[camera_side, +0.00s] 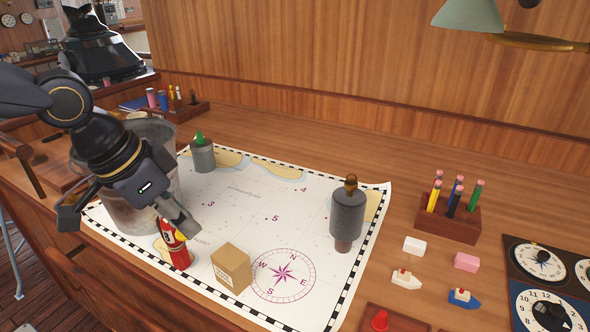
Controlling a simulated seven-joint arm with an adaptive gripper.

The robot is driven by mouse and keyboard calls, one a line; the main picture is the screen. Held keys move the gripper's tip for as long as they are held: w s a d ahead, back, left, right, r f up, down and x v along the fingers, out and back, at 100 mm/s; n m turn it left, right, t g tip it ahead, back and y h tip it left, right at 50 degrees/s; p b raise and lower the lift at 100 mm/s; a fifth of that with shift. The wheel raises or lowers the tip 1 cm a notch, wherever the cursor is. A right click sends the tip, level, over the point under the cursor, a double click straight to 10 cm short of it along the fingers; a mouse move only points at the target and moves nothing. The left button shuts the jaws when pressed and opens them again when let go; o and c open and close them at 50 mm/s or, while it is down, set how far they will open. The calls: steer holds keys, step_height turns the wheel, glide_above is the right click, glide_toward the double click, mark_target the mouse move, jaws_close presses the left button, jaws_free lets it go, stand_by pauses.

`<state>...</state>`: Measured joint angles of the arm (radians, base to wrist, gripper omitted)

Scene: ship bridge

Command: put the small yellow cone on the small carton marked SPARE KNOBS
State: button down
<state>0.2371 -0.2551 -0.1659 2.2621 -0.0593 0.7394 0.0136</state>
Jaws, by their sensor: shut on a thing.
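The small tan carton (232,268) stands on the chart, with small print on its left face that I cannot read. My gripper (183,225) points down just left of it, at a red and yellow piece (178,252). The fingertips are shut at the top of this piece, where yellow shows. The fingers hide part of it, and I cannot tell whether the yellow part is a separate cone. The carton's top is bare.
A large grey bucket (158,139) stands behind my gripper. Grey cylinders stand on the chart (225,215) at the back left (203,158) and right (347,212). A pencil block (447,222), small boats, erasers and dials lie to the right.

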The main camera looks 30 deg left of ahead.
glide_above(237, 252)
steer(key=s, duration=0.2)
steer(key=f, duration=0.4)
steer(key=a+f, duration=0.1)
steer(key=f, duration=0.1)
steer(key=shift+w, duration=0.1)
steer(key=shift+s+x, duration=0.15)
steer(key=shift+x, duration=0.75)
steer(key=shift+s+x, duration=0.2)
steer(key=shift+x, duration=0.75)
steer(key=shift+a+f, duration=0.15)
steer(key=shift+f, duration=0.1)
steer(key=c, duration=1)
jaws_free()
